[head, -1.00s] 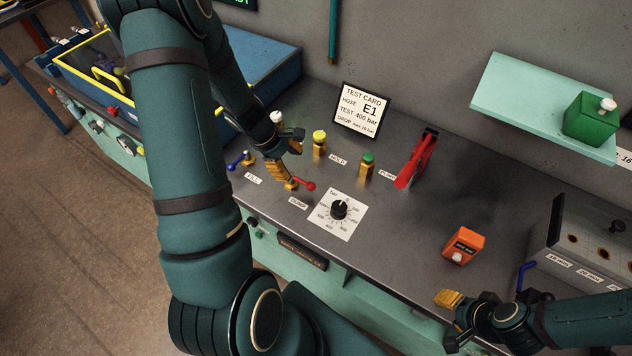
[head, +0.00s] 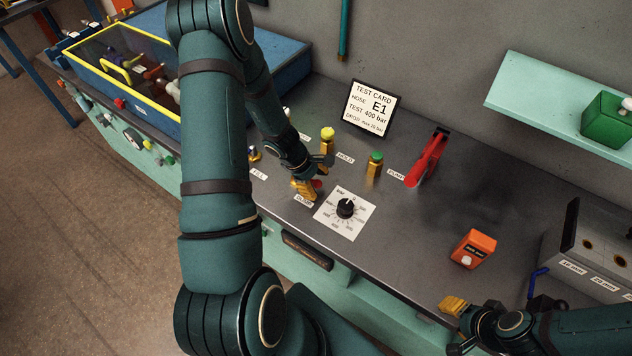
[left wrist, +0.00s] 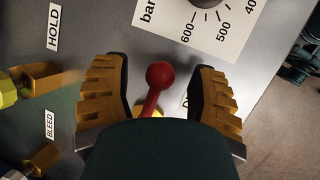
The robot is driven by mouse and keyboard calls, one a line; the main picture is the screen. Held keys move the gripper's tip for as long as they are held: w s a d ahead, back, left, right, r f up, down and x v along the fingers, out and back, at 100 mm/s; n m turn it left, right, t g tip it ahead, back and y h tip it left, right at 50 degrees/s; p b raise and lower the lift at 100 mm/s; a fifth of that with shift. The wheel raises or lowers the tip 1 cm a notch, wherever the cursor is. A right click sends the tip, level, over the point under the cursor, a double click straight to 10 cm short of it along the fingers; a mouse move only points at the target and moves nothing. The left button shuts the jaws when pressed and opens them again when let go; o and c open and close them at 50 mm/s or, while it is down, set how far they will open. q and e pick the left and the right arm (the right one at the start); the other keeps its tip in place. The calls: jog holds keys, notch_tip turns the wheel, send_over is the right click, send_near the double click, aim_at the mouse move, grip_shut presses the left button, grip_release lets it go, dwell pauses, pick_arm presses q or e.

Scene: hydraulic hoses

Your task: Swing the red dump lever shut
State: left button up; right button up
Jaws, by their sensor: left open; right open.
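The red dump lever (left wrist: 159,77) has a round knob and stands on a yellow fitting by a partly hidden label in the left wrist view. My left gripper (left wrist: 158,90) is open, with one ridged finger on each side of the lever and a gap to both. In the head view the gripper (head: 307,188) is low at the bench, and only a bit of the red knob (head: 317,183) shows past its fingers. My right gripper (head: 454,306) is open and empty near the bench's front edge.
A black dial on a white scale plate (head: 345,209) lies close right of my left gripper. Yellow-topped (head: 327,140) and green-topped (head: 374,168) valves and a red pump handle (head: 426,160) stand behind. An orange box (head: 473,249) is further right.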

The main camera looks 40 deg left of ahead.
pick_arm(q)
jog(key=shift+c, duration=0.3)
grip_shut()
